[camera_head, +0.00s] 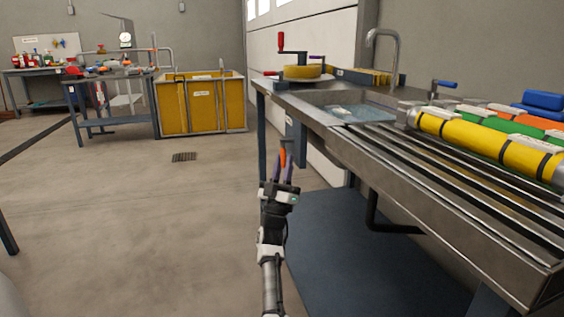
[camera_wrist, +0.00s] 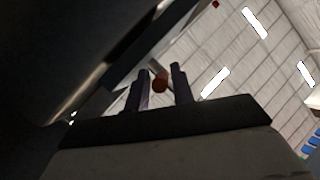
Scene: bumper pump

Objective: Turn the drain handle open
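An orange handle (camera_head: 283,158) shows below the left end of the steel sink bench, and I take it to be the drain handle. My gripper (camera_head: 283,167) is just in front of it, with one dark finger on each side. In the wrist view a red-orange rounded end (camera_wrist: 160,83) sits between the two fingers of my gripper (camera_wrist: 161,88), with space beside it. The gripper looks open, and I see no clear contact. The handle's pivot and valve are hidden.
The steel bench (camera_head: 440,195) with a sink basin (camera_head: 345,107) lies above and right of my gripper. A blue lower shelf (camera_head: 370,260) is beneath it. Yellow rolls (camera_head: 470,138) lie on top. Open floor (camera_head: 150,220) is to the left, with a yellow bin (camera_head: 200,105) beyond.

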